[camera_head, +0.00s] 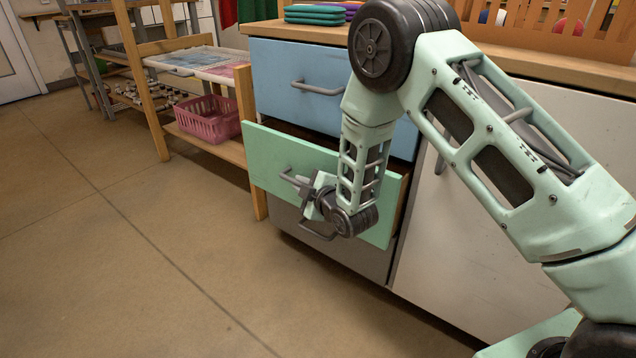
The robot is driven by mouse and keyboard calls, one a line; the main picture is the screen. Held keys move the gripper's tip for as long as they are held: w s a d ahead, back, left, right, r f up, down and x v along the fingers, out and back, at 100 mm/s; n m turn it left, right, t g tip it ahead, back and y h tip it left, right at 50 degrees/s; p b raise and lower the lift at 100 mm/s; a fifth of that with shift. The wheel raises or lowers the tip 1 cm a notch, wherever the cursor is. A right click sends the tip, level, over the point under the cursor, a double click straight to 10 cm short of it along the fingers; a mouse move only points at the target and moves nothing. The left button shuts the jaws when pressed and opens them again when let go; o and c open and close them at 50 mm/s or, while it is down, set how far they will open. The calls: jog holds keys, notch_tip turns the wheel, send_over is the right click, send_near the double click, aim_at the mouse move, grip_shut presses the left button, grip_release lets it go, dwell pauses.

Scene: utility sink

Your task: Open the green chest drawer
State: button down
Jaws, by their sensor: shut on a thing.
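The green drawer (265,158) is the middle drawer of the chest and stands partly pulled out, with a dark gap showing above its front. Its handle (290,178) is a grey bar near the middle of the front, partly hidden by my gripper. My gripper (299,184) is at the front of the green drawer, shut on this handle. My arm comes in from the right and covers part of the chest and the right part of the green front.
The blue drawer (285,75) above and the grey drawer (350,252) below are shut. A white panel (470,240) is to the right. A wooden shelf with a pink basket (208,120) stands at left. The floor (120,260) in front is clear.

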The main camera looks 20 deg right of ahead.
jog(key=s+a+p, duration=0.2)
jog(key=s+a, duration=0.5)
jog(key=a, duration=0.3)
jog(key=s+a+p, duration=0.2)
jog(key=s+a, duration=0.6)
jog(key=a, duration=0.2)
jog(key=shift+a, duration=0.15)
jog(key=shift+f, duration=0.1)
jog(key=c, duration=1.5)
grip_release()
jog(key=shift+o, duration=0.2)
jog(key=p+v, duration=0.5)
jog(key=v, duration=1.2)
jog(key=shift+s, duration=0.15)
